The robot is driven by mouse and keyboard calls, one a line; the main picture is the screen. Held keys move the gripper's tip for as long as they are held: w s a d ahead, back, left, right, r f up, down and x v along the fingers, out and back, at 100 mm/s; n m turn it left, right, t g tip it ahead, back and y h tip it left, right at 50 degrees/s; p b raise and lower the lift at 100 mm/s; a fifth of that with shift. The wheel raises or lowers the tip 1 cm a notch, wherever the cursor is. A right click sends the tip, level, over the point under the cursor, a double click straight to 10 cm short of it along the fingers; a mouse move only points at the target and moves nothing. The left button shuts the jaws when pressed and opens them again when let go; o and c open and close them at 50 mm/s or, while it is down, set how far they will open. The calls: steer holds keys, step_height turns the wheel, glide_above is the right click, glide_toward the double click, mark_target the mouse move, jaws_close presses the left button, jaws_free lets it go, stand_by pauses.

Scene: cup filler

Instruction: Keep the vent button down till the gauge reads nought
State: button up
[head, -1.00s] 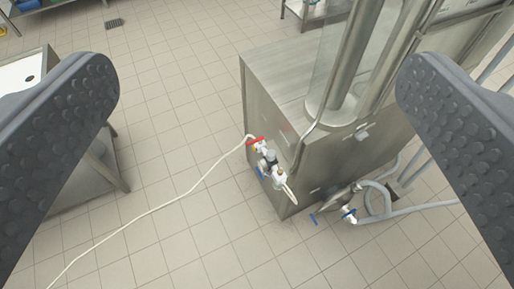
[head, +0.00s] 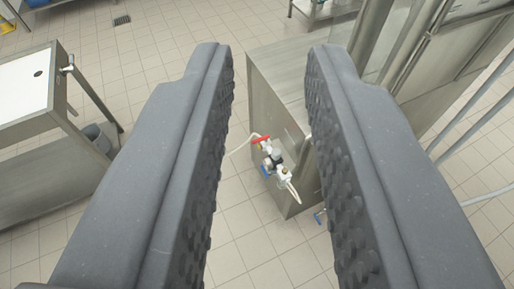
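My gripper (head: 268,62) is partly open, with its two grey studded fingers apart and nothing between them. Beyond the gap, lower down, a small valve assembly (head: 277,160) with a red handle and a blue part is fixed to the side of a steel machine (head: 270,95). A pale hose leads from it. I cannot make out a vent button or a gauge reading at this size. The right finger hides much of the machine's front.
A steel sink table (head: 25,125) with a white top stands at the left, with a grey bin (head: 97,137) beside it. A floor drain (head: 122,20) lies at the back left. Pale tiled floor (head: 150,60) is open between table and machine. Grey pipes run at the right.

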jaws_close()
stand_by(1.3)
